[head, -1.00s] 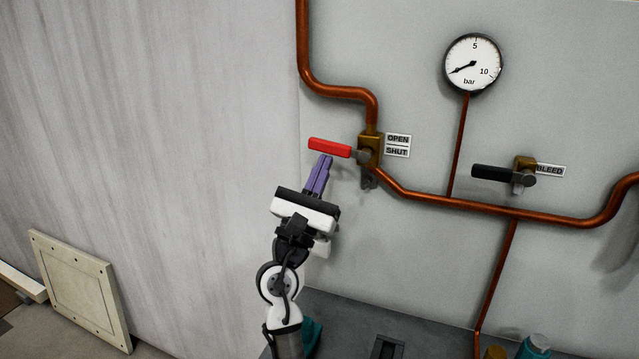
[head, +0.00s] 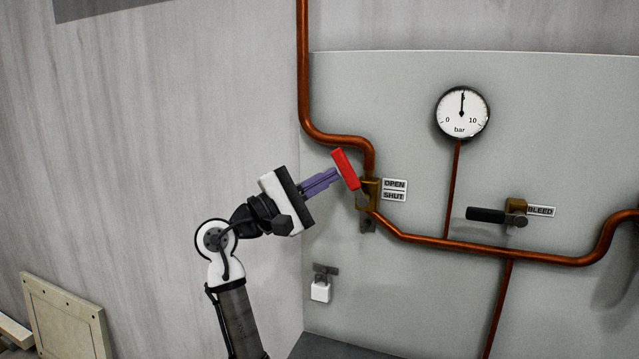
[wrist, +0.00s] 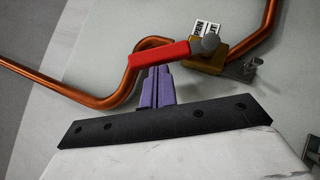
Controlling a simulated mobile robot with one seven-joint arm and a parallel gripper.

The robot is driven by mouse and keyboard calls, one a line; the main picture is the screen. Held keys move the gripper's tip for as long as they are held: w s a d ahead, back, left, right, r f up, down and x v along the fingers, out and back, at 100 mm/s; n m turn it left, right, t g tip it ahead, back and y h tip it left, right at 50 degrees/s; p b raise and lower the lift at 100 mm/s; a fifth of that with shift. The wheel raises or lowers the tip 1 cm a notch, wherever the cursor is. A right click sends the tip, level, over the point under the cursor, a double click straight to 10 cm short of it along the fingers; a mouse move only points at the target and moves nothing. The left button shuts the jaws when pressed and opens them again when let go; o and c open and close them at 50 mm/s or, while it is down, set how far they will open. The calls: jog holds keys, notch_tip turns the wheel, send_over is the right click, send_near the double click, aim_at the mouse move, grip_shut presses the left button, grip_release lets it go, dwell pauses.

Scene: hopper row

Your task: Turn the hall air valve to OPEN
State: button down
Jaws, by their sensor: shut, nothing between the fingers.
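The red valve handle (head: 345,169) sits on a brass valve body (head: 369,193) beside the label plate (head: 394,190) reading OPEN above SHUT. The handle is tilted, its free end pointing up and to the left, steeply toward the upright pipe. My gripper (head: 334,174) is shut and empty. Its purple fingertips are at the left side of the handle and look to be touching it, though exact contact is hard to tell. In the wrist view, the red handle (wrist: 160,54) crosses just beyond the closed fingers (wrist: 157,85), and the label is partly cut off behind the valve.
A round gauge (head: 462,113) has its needle pointing straight up. A black-handled valve (head: 487,215) labelled BLEED is to the right. Copper pipe (head: 440,241) runs along the panel. A small white block (head: 320,291) hangs below. The wall left of my arm is clear.

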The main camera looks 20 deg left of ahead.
aim_at(347, 163)
jog(key=r+m+g+p, duration=0.1)
jog(key=d+m+g, duration=0.1)
jog(key=d+r+m+g+y+p, duration=0.1)
jog(key=m, duration=0.1)
jog(key=shift+s+d+r+p, duration=0.1)
jog(key=shift+r+p, duration=0.25)
jog(key=shift+d+r, duration=0.1)
jog(key=shift+d, duration=0.2)
jog(key=shift+d+p, duration=0.1)
jog(key=shift+p, duration=0.2)
